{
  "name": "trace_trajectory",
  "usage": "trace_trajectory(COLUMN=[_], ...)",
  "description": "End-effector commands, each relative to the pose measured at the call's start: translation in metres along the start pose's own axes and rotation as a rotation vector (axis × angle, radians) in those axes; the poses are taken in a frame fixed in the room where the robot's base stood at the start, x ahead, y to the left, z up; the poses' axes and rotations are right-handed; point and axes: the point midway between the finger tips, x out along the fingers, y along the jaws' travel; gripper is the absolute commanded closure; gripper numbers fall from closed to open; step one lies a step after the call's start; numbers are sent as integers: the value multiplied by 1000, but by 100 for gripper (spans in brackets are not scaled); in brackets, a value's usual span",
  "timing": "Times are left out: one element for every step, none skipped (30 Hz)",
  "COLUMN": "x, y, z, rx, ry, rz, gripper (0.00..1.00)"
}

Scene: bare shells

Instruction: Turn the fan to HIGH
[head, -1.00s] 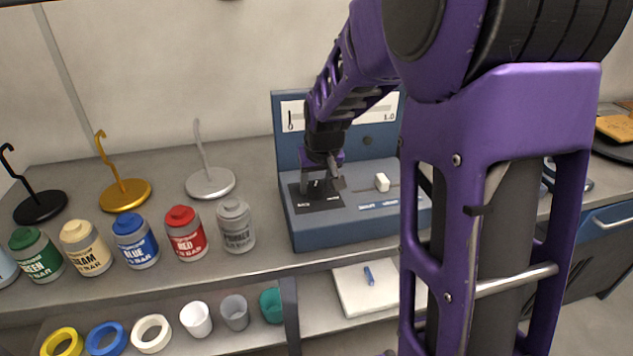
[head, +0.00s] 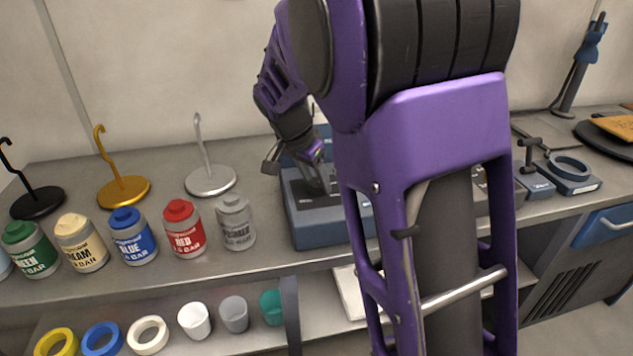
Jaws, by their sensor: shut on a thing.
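A blue control box (head: 318,233) with a raised back panel stands on the bench, partly hidden behind my arm. A black control plate (head: 312,201) is on the left of its sloped top. My gripper (head: 321,180) is tilted, with its fingers down at this plate. It is shut on the fan knob there, which the fingers mostly cover. The markings and the knob's setting cannot be read. The rest of the box, including its white slider, is hidden by my arm.
Paint jars stand left of the box, the grey one (head: 236,222) nearest. Behind them are hook stands, with a silver one (head: 210,181) closest. Below, a shelf holds cups and rings. Clamp-like fixtures (head: 568,172) stand to the right.

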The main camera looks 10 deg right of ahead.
Motion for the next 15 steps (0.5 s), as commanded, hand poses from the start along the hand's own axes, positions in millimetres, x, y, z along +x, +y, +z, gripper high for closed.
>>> trace_trajectory(x=[0,0,0,0,0,0,0,0,0,-1,-1,-1,-1,-1,-1], y=[-1,-1,-2,-2,-2,-2,-2,-2,-2,-3,-3,-3,-3,-3,-3], z=[0,0,0,0,0,0,-1,-1,-1,-1,-1,-1,-1,-1,-2], rx=[39,65,100,128,154,190,216,242,277,302,328,362,385,410,441], ry=[1,1,1,1,0,0,0,0,0,1,0,0,0,0,0], rz=[16,29,42,54,65,80,90,101,117,127,137,151,161,172,184], gripper=[100,100,100,100,100,100,100,100,100,100,100,100,100,100,100])
